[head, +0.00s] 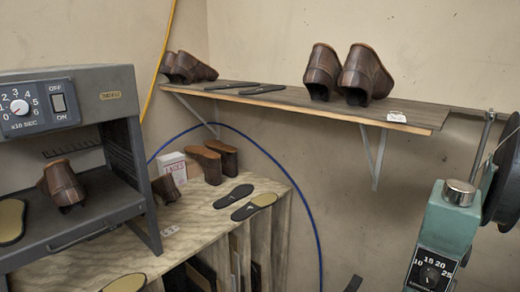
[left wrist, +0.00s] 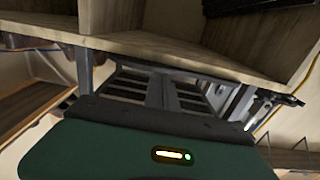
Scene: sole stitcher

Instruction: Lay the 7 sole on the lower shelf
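Each has a small pale mark too small to read, so I cannot tell which is the 7. Two more dark soles, one (head: 231,85) left of the other (head: 263,89), lie on the wall shelf (head: 390,106). My left gripper (left wrist: 162,95) shows partly in the left wrist view, beyond its green housing. Whether its fingers are apart is unclear. I cannot make out my right gripper.
Brown shoes (head: 365,75) stand at the wall shelf's right end. A grey heater machine (head: 75,130) holding a shoe and a tan sole is on the left. A green machine (head: 435,235) with a dial stands at the right. Another sole (head: 125,283) lies at the bench front.

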